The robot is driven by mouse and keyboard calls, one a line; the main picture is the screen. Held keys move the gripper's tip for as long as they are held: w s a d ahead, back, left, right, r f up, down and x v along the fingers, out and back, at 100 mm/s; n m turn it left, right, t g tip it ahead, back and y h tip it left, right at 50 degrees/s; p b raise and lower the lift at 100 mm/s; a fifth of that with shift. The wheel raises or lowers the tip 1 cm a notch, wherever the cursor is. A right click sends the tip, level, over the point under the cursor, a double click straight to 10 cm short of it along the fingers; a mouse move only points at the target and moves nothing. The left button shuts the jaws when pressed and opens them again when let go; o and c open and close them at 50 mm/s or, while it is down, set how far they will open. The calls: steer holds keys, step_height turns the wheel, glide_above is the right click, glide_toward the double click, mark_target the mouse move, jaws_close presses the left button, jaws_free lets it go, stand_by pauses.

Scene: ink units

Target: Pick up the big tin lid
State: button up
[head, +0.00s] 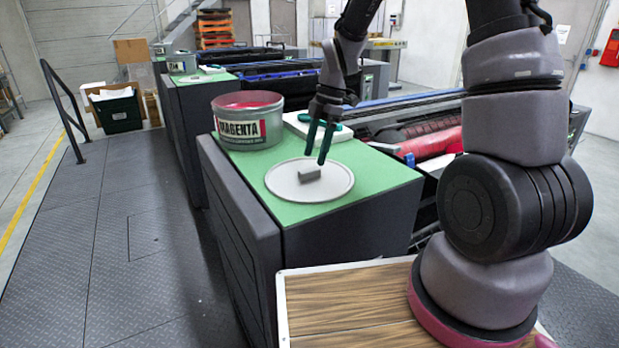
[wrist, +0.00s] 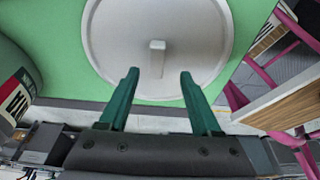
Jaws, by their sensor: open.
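The big tin lid (head: 287,187) is a round, light grey disc with a raised rim. It lies flat on the green top of the press unit, with a small grey block-shaped handle (head: 309,174) standing on it. The lid (wrist: 115,50) fills the upper middle of the wrist view, and its handle (wrist: 157,57) shows just beyond and between my fingertips. My gripper (head: 322,143) has green fingers, points down and is open and empty above the lid. In the wrist view my gripper (wrist: 159,73) shows a clear gap between the fingers.
An open tin labelled MAGENTA (head: 248,122) stands behind and left of the lid; its side also shows in the wrist view (wrist: 14,90). A white item (head: 318,128) lies behind the gripper. Ink rollers (head: 432,143) are to the right. Bare green surface (head: 345,200) surrounds the lid.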

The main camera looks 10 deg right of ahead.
mark_target(310, 169)
steer(key=x, duration=0.4)
steer(key=shift+w+a+f, duration=0.15)
steer(key=shift+w+f, duration=0.05)
steer(key=shift+f, duration=0.1)
steer(key=shift+c, duration=0.3)
jaws_close()
